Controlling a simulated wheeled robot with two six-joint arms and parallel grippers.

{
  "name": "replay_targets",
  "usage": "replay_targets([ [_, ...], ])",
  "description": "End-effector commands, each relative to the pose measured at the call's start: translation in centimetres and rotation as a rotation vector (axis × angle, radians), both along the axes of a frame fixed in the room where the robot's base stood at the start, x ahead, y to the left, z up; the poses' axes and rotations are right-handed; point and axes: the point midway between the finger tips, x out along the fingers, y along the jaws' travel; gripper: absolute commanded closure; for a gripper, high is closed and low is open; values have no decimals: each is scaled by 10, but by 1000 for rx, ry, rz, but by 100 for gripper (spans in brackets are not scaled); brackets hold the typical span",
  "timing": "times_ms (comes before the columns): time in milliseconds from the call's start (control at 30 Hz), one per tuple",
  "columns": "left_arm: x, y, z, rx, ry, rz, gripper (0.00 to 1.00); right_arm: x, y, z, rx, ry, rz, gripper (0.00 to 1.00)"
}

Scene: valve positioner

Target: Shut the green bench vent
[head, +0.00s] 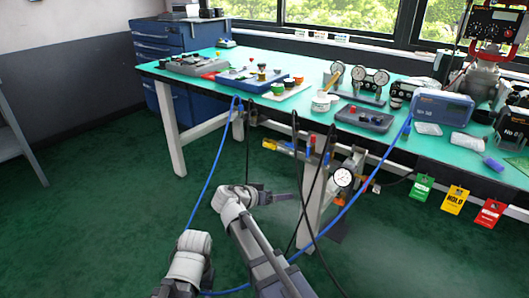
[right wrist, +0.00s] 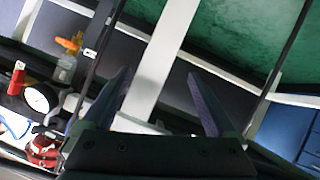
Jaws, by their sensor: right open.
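I cannot pick out a green vent handle in either view. Below the bench front hang a yellow-orange fitting (head: 275,145), red-handled parts (head: 312,143) and a round white gauge (head: 343,177). In the right wrist view, an orange-topped fitting (right wrist: 70,44), a red handle (right wrist: 17,78), the gauge (right wrist: 38,98) and a red part (right wrist: 42,151) show at the left. My right gripper (head: 277,196) is low in front of the bench, left of the gauge. In the wrist view its fingers (right wrist: 160,73) are apart with nothing held. My left arm shows at the bottom; its gripper is not visible.
The green-topped bench (head: 225,68) carries trays, gauges and a blue box (head: 442,108). Black cables and a blue hose (head: 212,170) hang near my right arm. A white bench leg (head: 166,125) stands left. Green, yellow and red tags (head: 454,199) hang at right. The floor at left is clear.

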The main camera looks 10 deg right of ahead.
Motion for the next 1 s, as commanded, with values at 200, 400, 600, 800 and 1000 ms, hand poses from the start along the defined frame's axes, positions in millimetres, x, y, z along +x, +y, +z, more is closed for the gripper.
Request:
replay_targets([
  [200,0,0,0,0,0,0,57,57,45,73,-157,-402,23,7],
  [400,0,0,0,0,0,0,57,71,67,102,-198,-563,56,7],
  [600,0,0,0,0,0,0,57,73,67,105,-202,-579,60,7],
  [800,0,0,0,0,0,0,57,89,46,104,-203,-577,56,7],
  [1000,0,0,0,0,0,0,57,107,23,104,-202,-576,56,7],
])
